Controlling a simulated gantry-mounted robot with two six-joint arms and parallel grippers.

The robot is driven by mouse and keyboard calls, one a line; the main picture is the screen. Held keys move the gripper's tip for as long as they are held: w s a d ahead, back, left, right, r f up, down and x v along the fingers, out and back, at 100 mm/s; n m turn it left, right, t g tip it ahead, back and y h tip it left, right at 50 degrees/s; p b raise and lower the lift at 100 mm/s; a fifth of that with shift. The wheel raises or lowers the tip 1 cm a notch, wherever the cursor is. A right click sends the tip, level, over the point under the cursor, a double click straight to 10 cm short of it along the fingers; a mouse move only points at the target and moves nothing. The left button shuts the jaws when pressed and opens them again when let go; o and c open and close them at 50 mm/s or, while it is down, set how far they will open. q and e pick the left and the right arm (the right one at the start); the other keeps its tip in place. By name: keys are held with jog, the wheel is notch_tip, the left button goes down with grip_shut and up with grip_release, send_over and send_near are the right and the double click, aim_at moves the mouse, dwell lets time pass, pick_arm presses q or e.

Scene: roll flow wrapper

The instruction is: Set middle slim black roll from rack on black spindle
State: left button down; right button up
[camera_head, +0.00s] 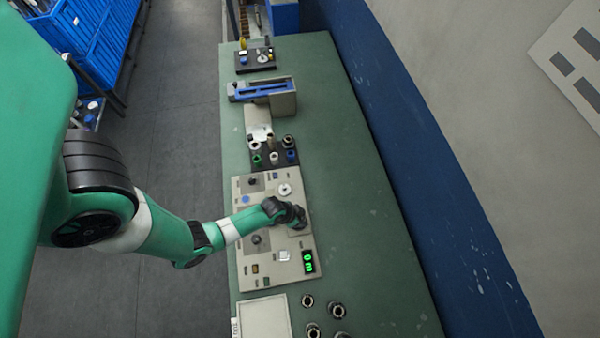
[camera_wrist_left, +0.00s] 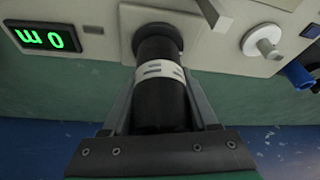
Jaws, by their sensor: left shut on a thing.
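My left gripper (camera_head: 297,222) is over the right side of the beige panel (camera_head: 247,277). In the left wrist view its fingers (camera_wrist_left: 163,110) are shut on a slim black roll (camera_wrist_left: 160,108) with a white band. The roll's far end meets a dark round part against the panel; I cannot tell whether that part is the black spindle or the roll's own end, nor whether the roll is seated. In the head view the gripper hides the roll. A black rack (camera_head: 286,165) with several small coloured rolls stands above the panel. My right gripper is not in view.
A green "0 m" display (camera_head: 308,262) and a white disc (camera_head: 285,190) are on the panel. Several dark rings (camera_head: 313,331) stand below, beside a pale tray (camera_head: 263,320). A blue-and-grey device (camera_head: 282,100) stands beyond the rack. The green table (camera_head: 365,200) is clear on the right.

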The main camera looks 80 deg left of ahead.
pick_arm(q)
jog(key=shift+c, duration=0.4)
grip_release()
jog(key=shift+o, duration=0.4)
notch_tip(320, 180, up, 8)
jog(key=p, duration=0.8)
